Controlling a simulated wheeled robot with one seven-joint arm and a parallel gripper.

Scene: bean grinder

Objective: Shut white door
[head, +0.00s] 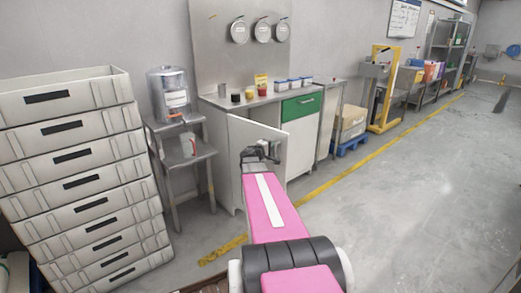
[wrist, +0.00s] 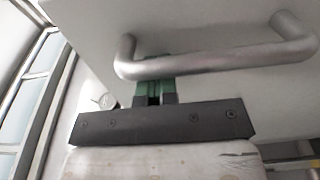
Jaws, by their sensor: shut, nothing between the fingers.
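The white door (head: 270,134) is on the front of the metal-topped cabinet in the head view. It stands open, swung out from the cabinet front. In the wrist view the pale door face (wrist: 200,20) fills the top, with a grey bar handle (wrist: 220,60) across it. My gripper (head: 262,150) is in front of the door face. Its green fingertips (wrist: 154,92) are together and empty, close to the handle's left end. I cannot tell whether they touch the handle or the door. My gripper and arm hide the lower part of the door.
Stacked grey crates (head: 80,180) stand at the left. A green drawer (head: 301,108) is right of the door. Open floor (head: 420,190) lies to the right.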

